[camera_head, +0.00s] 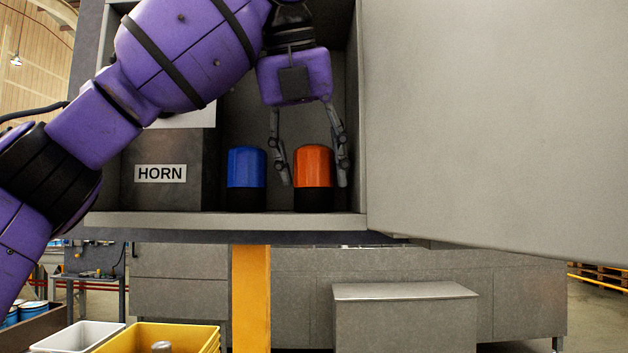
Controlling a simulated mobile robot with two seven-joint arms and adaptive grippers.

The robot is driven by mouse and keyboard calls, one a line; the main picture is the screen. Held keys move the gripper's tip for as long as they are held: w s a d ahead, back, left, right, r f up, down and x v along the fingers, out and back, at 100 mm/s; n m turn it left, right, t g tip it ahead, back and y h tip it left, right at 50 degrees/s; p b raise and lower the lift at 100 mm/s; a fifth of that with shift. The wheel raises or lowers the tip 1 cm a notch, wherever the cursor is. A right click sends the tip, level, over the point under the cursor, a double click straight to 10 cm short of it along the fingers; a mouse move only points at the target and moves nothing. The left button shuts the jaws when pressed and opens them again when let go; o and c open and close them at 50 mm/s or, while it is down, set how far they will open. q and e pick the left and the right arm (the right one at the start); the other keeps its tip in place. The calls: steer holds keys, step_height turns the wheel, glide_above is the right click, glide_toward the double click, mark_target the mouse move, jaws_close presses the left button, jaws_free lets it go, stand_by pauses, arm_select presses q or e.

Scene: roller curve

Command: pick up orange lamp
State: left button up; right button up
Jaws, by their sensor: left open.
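The orange lamp (313,167) stands upright on its black base on the floor of an open grey cabinet. My left gripper (314,183) points down over it, fingers open. One finger is at the lamp's left side and the other at its right side. I cannot tell whether either finger touches it. My purple left arm comes in from the left and covers the upper left of the cabinet. My right gripper is not in view.
A blue lamp (246,168) stands close to the left finger. A box labelled HORN (160,173) is further left. The cabinet's right wall and large door (490,110) bound the right side. A yellow bin (160,338) and a white bin (78,337) are below.

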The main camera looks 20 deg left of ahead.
arm_select(q)
steer(key=shift+s, duration=0.15)
steer(key=shift+c, duration=1)
steer(key=c, duration=0.8)
